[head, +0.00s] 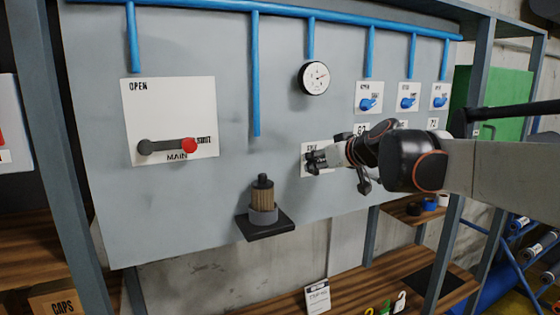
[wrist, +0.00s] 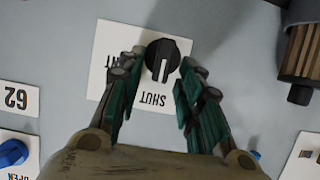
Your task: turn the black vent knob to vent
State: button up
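The black vent knob (wrist: 163,58) is round with a raised bar and sits on a white plate (wrist: 104,82) on the grey panel. In the wrist view the plate reads SHUT upside down below the knob, and the knob's bar points toward that word. Another label at the left is partly covered by a finger. My gripper (wrist: 162,75) is open, with one teal-padded finger on each side of the knob. I cannot tell whether the fingers touch it. In the head view my gripper (head: 322,160) is at the plate (head: 306,172) and mostly hides the knob.
A main lever with a red end (head: 189,146) is at the left. A brown cylinder (head: 262,198) stands on a black shelf left of my gripper. A gauge (head: 314,77) and several blue valves (head: 368,104) are above. A wooden bench (head: 270,309) runs below.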

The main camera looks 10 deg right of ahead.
jog(key=shift+s, duration=0.1)
grip_shut()
jog(key=shift+w+d+f+m+y+b, duration=0.15)
jog(key=shift+d+f+m+y+b, duration=0.2)
jog(key=shift+m+y+b, duration=1.05)
jog(key=shift+w+d+f+m+y+b, duration=0.2)
jog(key=shift+d+m+y+b, duration=0.6)
jog(key=shift+m, duration=1.05)
jog(key=shift+w+d+f+m+y+b, duration=0.1)
jog(key=shift+f+m+y+b, duration=0.25)
jog(key=shift+m+y+b, duration=0.9)
jog(key=shift+m+h, duration=0.35)
jog(key=shift+m, duration=0.25)
grip_release()
